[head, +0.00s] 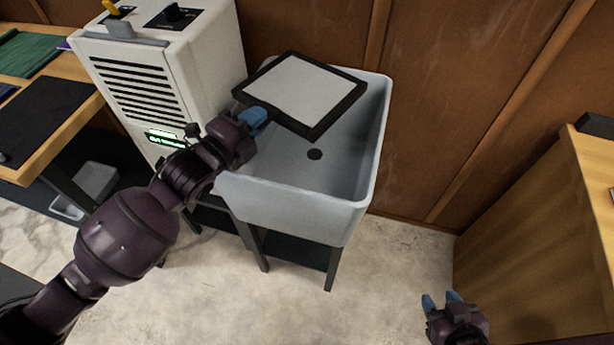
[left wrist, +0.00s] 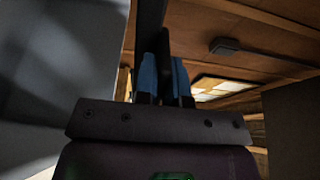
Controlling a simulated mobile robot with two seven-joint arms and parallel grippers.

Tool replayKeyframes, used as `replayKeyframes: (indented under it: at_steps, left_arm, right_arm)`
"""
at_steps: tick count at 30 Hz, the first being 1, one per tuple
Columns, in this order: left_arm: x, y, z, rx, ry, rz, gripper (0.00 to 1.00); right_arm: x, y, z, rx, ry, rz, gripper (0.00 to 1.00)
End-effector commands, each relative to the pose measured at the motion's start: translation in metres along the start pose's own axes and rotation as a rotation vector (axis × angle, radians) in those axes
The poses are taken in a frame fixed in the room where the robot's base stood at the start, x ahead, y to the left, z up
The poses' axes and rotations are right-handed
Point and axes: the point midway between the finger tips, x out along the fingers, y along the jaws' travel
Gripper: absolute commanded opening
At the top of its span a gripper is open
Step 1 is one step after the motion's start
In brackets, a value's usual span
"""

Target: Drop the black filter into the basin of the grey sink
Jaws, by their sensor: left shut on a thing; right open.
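The black filter (head: 350,99) is a flat square with a black frame and a pale panel. In the head view it is held tilted over the grey sink (head: 344,216), above the back and left part of the basin. My left gripper (head: 262,115) is shut on the filter's near left edge. In the left wrist view the blue fingers (left wrist: 164,80) close on a dark bar of the frame. The sink's basin looks empty, with a dark drain hole in its floor; part of it is hidden under the filter. My right gripper (head: 440,301) is open and empty, low at the right.
A cream machine (head: 205,50) with a vented front stands against the sink's left side. A wooden desk (head: 62,100) is at the far left, and a wooden cabinet (head: 540,235) at the right. Bare floor (head: 390,270) lies in front of the sink.

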Motion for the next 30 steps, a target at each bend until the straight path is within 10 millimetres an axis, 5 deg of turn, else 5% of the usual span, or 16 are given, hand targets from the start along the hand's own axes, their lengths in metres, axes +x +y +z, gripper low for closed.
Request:
replayKeyframes:
  at_steps: [14,15,20,30]
  left_arm:
    - [0.0002,0.0075,0.0,0.002,0.0,-0.003,0.0]
    - [0.0002,0.0076,0.0,0.002,0.0,-0.003,0.13]
    - [0.0001,0.008,0.0,0.001,0.0,-0.003,0.38]
    - [-0.0023,0.0088,0.0001,0.001,0.0,0.0,0.4]
  right_arm:
    - [0.0016,0.0026,0.0051,-0.006,-0.009,0.002,0.43]
    - [0.0015,0.0022,0.0053,-0.005,-0.01,0.002,0.43]
    - [0.0015,0.0002,0.0064,-0.002,-0.012,-0.001,0.43]
    - [0.0023,-0.0011,0.0102,0.0,-0.02,-0.003,0.43]
